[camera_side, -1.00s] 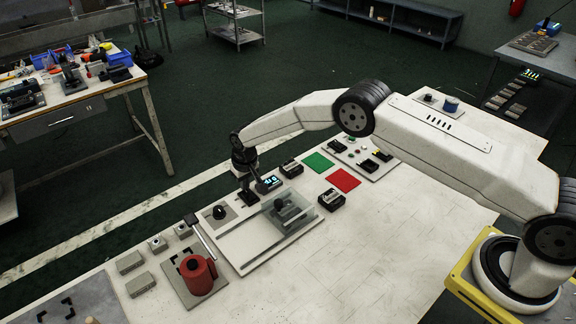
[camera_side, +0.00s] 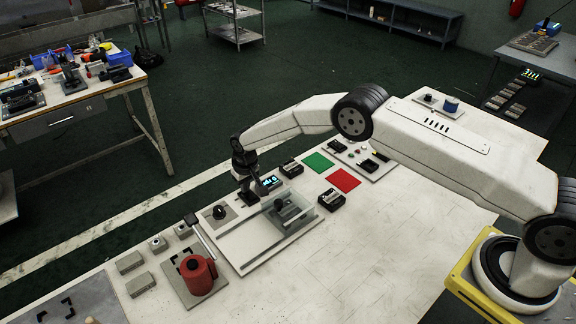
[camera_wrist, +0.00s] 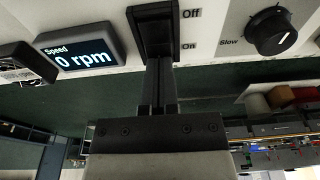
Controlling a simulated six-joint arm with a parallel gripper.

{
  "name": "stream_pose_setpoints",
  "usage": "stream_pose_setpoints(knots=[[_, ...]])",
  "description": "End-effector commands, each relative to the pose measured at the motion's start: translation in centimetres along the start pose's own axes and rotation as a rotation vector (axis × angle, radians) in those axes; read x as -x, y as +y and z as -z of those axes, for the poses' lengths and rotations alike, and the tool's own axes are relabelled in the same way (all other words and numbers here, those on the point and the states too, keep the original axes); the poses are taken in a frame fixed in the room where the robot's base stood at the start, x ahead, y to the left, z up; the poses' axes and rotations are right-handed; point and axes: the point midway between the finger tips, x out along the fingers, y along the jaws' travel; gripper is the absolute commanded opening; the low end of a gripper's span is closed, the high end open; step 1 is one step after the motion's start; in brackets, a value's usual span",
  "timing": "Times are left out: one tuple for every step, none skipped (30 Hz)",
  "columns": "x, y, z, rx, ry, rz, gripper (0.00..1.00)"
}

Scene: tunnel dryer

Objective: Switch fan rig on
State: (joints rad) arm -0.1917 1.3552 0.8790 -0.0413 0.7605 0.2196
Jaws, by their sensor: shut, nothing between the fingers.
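The fan rig is a pale panel (camera_side: 240,247) with a clear cover (camera_side: 300,222) over a dark part. In the wrist view, a black switch (camera_wrist: 153,24) sits between my fingertips' end and the labels "Off" and "On" to its right. The speed display (camera_wrist: 75,56) reads "0 rpm"; it also shows in the side view (camera_side: 269,183). A black knob (camera_wrist: 271,31) marked "Slow" is at the right. My gripper (camera_wrist: 158,105) is shut and empty, its tips at the switch. I cannot tell whether they touch it. In the side view my gripper (camera_side: 246,195) hides the switch.
A red pot-like object (camera_side: 197,275) stands on a plate left of the rig. Dark boxes (camera_side: 331,199), a green mat (camera_side: 319,161) and a red mat (camera_side: 343,180) lie to the right. The table's front middle is clear.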

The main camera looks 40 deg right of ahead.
Motion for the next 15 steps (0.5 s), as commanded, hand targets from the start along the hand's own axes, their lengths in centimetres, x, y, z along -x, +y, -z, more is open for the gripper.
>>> stream_pose_setpoints(knots=[[-0.07, 0.0, -0.01, 0.0, 0.0, 0.0, 0.0], [-0.1, 0.0, -0.01, 0.0, 0.0, 0.0, 0.0], [-0.14, 0.0, -0.02, 0.0, 0.0, 0.0, 0.0], [-0.17, 0.0, -0.02, 0.0, 0.0, 0.0, 0.0], [-0.2, 0.0, -0.03, 0.0, 0.0, 0.0, 0.0], [-0.24, 0.0, -0.04, 0.0, 0.0, 0.0, 0.0], [-0.28, 0.0, -0.05, 0.0, 0.0, 0.0, 0.0], [-0.31, 0.0, -0.06, 0.0, 0.0, 0.0, 0.0], [-0.36, 0.0, -0.07, 0.0, 0.0, 0.0, 0.0], [-0.4, 0.0, -0.09, 0.0, 0.0, 0.0, 0.0], [-0.43, 0.0, -0.1, 0.0, -0.001, 0.0, 0.0], [-0.48, 0.0, -0.11, 0.0, -0.001, 0.0, 0.0], [-0.51, 0.0, -0.12, 0.0, -0.001, 0.0, 0.0], [-0.54, 0.0, -0.12, 0.0, -0.001, 0.0, 0.0], [-0.57, 0.0, -0.12, 0.0, -0.001, 0.0, 0.0]])
